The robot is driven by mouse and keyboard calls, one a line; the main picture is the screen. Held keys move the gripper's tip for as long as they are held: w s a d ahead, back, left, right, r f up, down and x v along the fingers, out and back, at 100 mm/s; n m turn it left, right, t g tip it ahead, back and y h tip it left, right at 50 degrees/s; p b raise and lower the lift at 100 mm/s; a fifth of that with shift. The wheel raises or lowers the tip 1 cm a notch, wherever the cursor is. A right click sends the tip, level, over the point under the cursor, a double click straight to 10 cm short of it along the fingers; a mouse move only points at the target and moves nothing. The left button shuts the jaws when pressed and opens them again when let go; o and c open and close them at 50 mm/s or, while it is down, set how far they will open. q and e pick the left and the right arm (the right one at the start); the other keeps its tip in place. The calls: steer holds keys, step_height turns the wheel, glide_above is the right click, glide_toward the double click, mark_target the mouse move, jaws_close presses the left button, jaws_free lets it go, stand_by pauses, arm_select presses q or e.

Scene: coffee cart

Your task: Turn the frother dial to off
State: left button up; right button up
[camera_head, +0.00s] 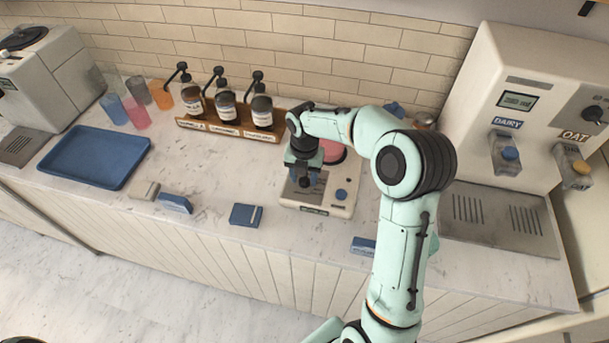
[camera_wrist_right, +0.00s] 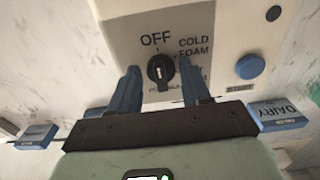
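The frother (camera_head: 343,207) is a pale box on the counter with a reddish round part on top and a blue button. Its black dial (camera_wrist_right: 160,74) shows in the right wrist view, with "OFF" at its upper left, "COLD FOAM" at its right and another label partly hidden below. I cannot tell for sure which label the dial's white mark points to. My right gripper (camera_head: 304,184) is over the frother's front; in the wrist view its blue fingers (camera_wrist_right: 160,80) are apart, one on each side of the dial, with visible gaps. My left gripper is out of view.
Several small blue boxes (camera_head: 246,215) lie along the counter's front edge. A blue tray (camera_head: 95,157) and cups are at the left. Syrup bottles stand in a wooden rack (camera_head: 228,131) behind. A milk dispenser (camera_head: 530,100) stands at the right.

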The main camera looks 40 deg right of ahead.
steer(key=shift+o, duration=0.6)
step_height(320, 180, up, 13)
steer(key=shift+r+p, duration=0.2)
steer(key=shift+p, duration=0.1)
stand_by(0.4)
